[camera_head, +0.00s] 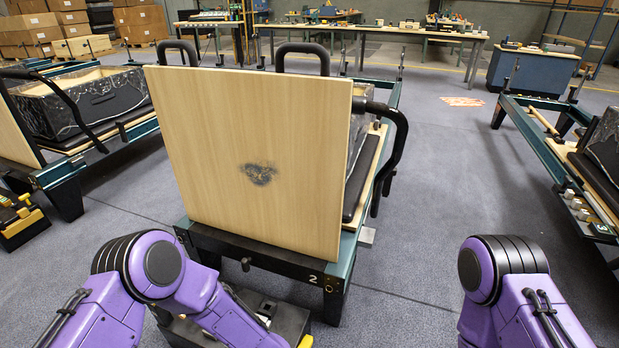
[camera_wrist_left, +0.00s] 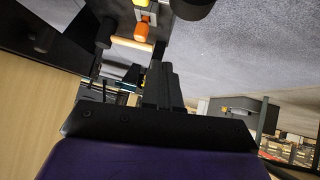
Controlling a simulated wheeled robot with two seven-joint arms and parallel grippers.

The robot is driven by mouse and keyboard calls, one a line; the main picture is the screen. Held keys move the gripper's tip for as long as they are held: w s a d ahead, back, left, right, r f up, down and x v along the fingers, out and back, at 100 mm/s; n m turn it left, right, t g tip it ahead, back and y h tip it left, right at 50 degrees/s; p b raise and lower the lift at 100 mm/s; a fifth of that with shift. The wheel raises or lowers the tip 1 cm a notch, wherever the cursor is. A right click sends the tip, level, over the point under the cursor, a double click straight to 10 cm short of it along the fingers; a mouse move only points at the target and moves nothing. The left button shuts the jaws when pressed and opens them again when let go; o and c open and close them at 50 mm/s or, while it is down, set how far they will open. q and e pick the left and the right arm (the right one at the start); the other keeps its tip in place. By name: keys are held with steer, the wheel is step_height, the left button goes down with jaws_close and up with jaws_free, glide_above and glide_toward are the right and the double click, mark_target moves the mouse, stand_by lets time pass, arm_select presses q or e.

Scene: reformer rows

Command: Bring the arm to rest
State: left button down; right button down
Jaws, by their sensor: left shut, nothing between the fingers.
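My purple left arm (camera_head: 165,270) comes in from the lower left in the head view and bends in front of the middle reformer. Its gripper cannot be made out there. In the left wrist view the left gripper (camera_wrist_left: 159,68) shows its dark fingers together, with nothing between them. A pale wooden board (camera_wrist_left: 22,115) is to the left of the fingers in that view. My right arm (camera_head: 505,285) is bent at the lower right of the head view. Its gripper is outside the frame.
The middle reformer (camera_head: 275,252), marked 2, has a large upright wooden board (camera_head: 260,150) at its near end. A black box (camera_head: 288,318) is close to my left forearm. More reformers stand left and right (camera_head: 545,150). Grey floor (camera_head: 450,180) is clear between the middle and right ones.

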arm_select(q)
steer(key=s+a+f+m+g+h+b, duration=0.1)
steer(key=s+a+f+m+b, duration=0.2)
steer(key=s, duration=0.5)
steer(key=s+a+f+m+h+b, duration=0.1)
steer(key=s+a+f+h+b, duration=0.15)
steer(key=s+a+f, duration=0.4)
steer(key=s+a+f+m+g+h+b, duration=0.1)
steer(key=s+f+m+b, duration=0.15)
steer(key=s, duration=0.75)
step_height(320, 180, up, 33)
steer(key=p, duration=3.2)
steer(key=shift+w, duration=0.3)
steer(key=shift+d+f, duration=0.1)
steer(key=shift+d, duration=0.05)
